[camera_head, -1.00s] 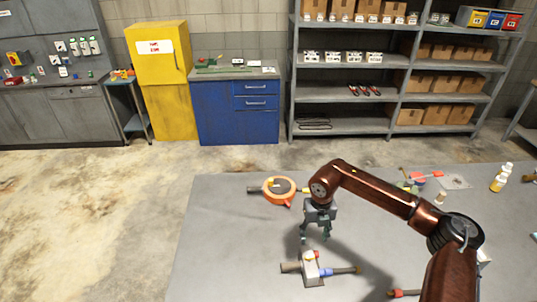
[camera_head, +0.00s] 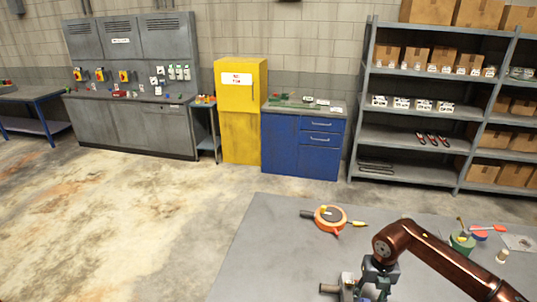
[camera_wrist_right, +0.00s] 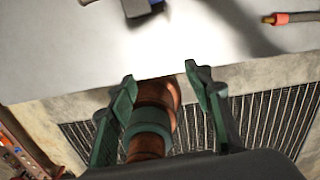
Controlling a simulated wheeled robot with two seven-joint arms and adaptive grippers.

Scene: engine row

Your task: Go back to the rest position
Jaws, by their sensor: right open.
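My right arm comes in from the lower right of the head view. Its gripper (camera_head: 372,284) is low over the grey table (camera_head: 262,245), near a small grey part with a dark stub (camera_head: 329,288), which it partly hides. In the right wrist view the two dark green fingers of my right gripper (camera_wrist_right: 158,88) stand wide apart. A copper-coloured round piece with a green band (camera_wrist_right: 150,122) shows between and below them; I cannot tell whether it is part of my own body. My left gripper is not in view.
An orange round tool (camera_head: 330,217) lies on the table's far part. A green container (camera_head: 462,243) stands at the right. A red-tipped rod (camera_wrist_right: 277,18) shows in the wrist view. The yellow cabinet (camera_head: 240,125), blue cabinet (camera_head: 290,145) and shelves (camera_head: 412,140) stand behind open floor.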

